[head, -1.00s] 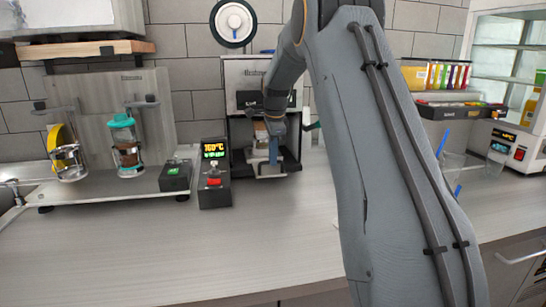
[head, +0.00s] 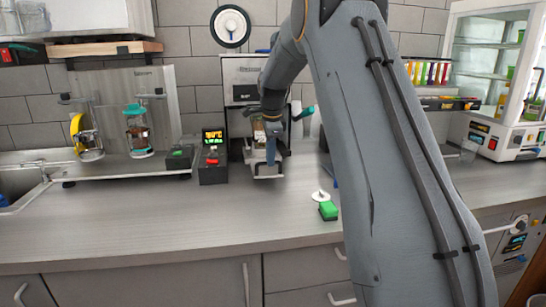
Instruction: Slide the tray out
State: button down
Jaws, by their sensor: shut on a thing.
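The cup sealer (head: 240,70) stands against the tiled wall, with a pale front and a dark lower part. Its tray (head: 267,173) is a small light plate at the front of the machine, low over the counter. A cup with brownish contents (head: 259,132) stands above the tray, partly hidden by my gripper. My gripper (head: 271,160) points down at the tray's front and is shut on the tray. The exact contact is small and partly hidden by the gripper itself.
A dark control box (head: 212,165) with a lit display stands left of the sealer. The counter (head: 150,220) in front is clear. My arm hides much of the right side.

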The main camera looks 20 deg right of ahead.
jog(key=shift+s, duration=0.25)
jog(key=c, duration=1.8)
grip_release()
jog(key=shift+r, duration=0.1)
jog(key=r, duration=0.2)
jog(key=s+r+b, duration=0.1)
jog(key=r, duration=0.2)
jog(key=r+b, duration=0.1)
jog(key=r, duration=0.1)
jog(key=shift+s+a+r, duration=0.15)
jog(key=shift+s+r, duration=0.05)
jog(key=shift+r, duration=0.05)
